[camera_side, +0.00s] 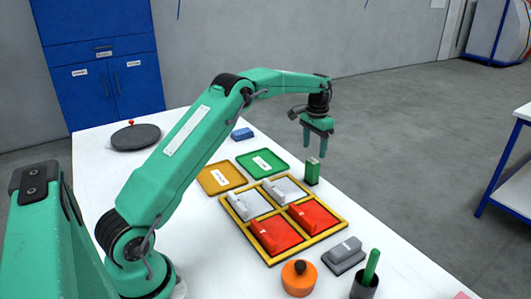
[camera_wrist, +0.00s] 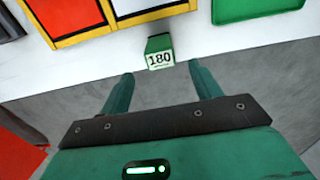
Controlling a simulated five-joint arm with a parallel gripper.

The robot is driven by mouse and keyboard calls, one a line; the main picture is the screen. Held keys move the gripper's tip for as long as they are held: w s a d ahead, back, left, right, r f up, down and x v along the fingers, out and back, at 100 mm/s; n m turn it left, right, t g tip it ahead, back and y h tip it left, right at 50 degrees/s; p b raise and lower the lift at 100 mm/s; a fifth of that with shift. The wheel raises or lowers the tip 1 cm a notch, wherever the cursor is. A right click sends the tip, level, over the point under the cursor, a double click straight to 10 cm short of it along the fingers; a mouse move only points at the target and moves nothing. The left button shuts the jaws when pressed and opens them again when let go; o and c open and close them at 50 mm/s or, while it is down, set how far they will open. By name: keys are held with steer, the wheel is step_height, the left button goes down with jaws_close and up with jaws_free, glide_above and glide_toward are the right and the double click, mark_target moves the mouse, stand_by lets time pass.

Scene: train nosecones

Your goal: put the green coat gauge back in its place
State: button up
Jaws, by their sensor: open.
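A small green block with a white "180" label, which I take to be the coat gauge (camera_side: 312,171), stands upright on the white table beside the yellow-edged frame. It also shows in the wrist view (camera_wrist: 160,52), just beyond the fingertips and between their lines. My gripper (camera_side: 314,146) is above the gauge, pointing down, with its fingers apart and nothing between them. The open fingers (camera_wrist: 160,71) also show in the wrist view. A green tray (camera_side: 280,164) with a white label lies behind the gauge, to its left in the side view.
The yellow-edged frame (camera_side: 267,262) holds grey and red blocks. An amber tray (camera_side: 208,184) lies beside the green one. An orange round piece (camera_side: 299,279), a grey block (camera_side: 345,252) and a dark cup (camera_side: 362,289) with a green handle stand in front. The table edge is close to the gauge.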

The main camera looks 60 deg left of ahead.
steer(key=shift+r, duration=0.95)
steer(key=shift+r, duration=0.1)
steer(key=shift+s+d+r, duration=0.1)
steer(key=shift+d+r, duration=0.05)
steer(key=shift+r, duration=0.15)
steer(key=s+d+r+t, duration=0.3)
steer(key=s+d+r, duration=0.7)
steer(key=s+r, duration=0.4)
steer(key=s+d+f+t, duration=0.1)
steer(key=s+d+f, duration=0.1)
steer(key=s, duration=0.9)
steer(key=s+d+f+t, duration=0.1)
steer(key=s+d, duration=0.4)
steer(key=s, duration=0.6)
steer(key=shift+s+f+t, duration=0.3)
steer(key=shift+s+f, duration=0.05)
steer(key=shift+f, duration=0.25)
